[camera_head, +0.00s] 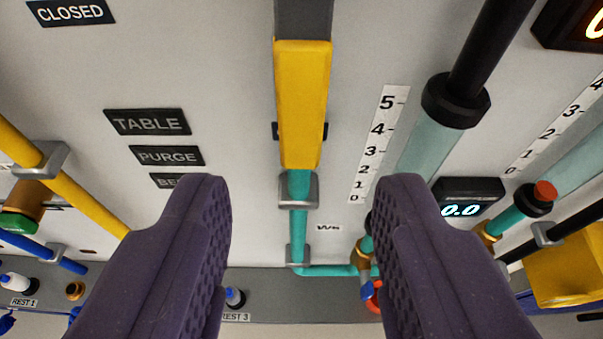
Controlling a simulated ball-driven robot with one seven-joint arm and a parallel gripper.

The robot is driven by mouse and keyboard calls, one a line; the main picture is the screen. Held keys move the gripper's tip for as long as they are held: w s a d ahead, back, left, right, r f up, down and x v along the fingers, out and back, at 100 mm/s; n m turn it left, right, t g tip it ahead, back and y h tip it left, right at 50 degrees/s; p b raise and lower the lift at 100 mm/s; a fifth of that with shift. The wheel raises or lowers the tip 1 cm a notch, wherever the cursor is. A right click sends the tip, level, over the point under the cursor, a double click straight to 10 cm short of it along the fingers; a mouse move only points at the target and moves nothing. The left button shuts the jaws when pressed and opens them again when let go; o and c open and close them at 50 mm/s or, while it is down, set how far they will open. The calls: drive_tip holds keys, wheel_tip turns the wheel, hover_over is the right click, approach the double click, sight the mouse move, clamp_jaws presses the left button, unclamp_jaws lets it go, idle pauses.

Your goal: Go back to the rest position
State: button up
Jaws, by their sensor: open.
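My gripper (302,245) is open and empty, its two purple ribbed fingers standing wide apart at the bottom of the view. Between the fingers I see the grey wall panel, a teal pipe (298,222) and a small bottle-like item with a blue part (234,297) beside the REST 3 label (236,317). Another label, REST 1 (23,302), is at the lower left near a white item with a dark cap (15,281). The fingers hide parts of the wall and the shelf behind them.
A yellow block (303,105) hangs at the top centre above the teal pipe. A clear tube with a black top (433,125) and a numbered scale (378,145) are to the right. A digital display (466,200) reads 0.0. Yellow and blue pipes cross the left. An orange-red ring (375,298) shows beside the right finger.

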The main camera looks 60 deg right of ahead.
drive_tip(key=w+a+n+t+y+b, duration=0.2)
drive_tip(key=w+a+t+y+b, duration=0.15)
drive_tip(key=w+a+b, duration=0.55)
drive_tip(key=s+a+r+n+t+y+b, duration=0.3)
drive_tip(key=a+r+y+b, duration=0.25)
drive_tip(key=b, duration=0.85)
drive_tip(key=s+a+r+n+b, duration=0.1)
drive_tip(key=s+r+n+b, duration=0.1)
drive_tip(key=s+b, duration=0.3)
drive_tip(key=s+a+r+n+y+b, duration=0.1)
drive_tip(key=s+r+b, duration=0.2)
drive_tip(key=s+b, duration=0.3)
drive_tip(key=s+a+r+n+t+b, duration=0.1)
drive_tip(key=s+a+r+n+b, duration=0.1)
drive_tip(key=s+b, duration=0.4)
drive_tip(key=s+r, duration=0.1)
drive_tip(key=s, duration=0.2)
drive_tip(key=shift+r+n+y, duration=0.3)
drive_tip(key=shift+r+y, duration=0.05)
drive_tip(key=shift+y, duration=0.05)
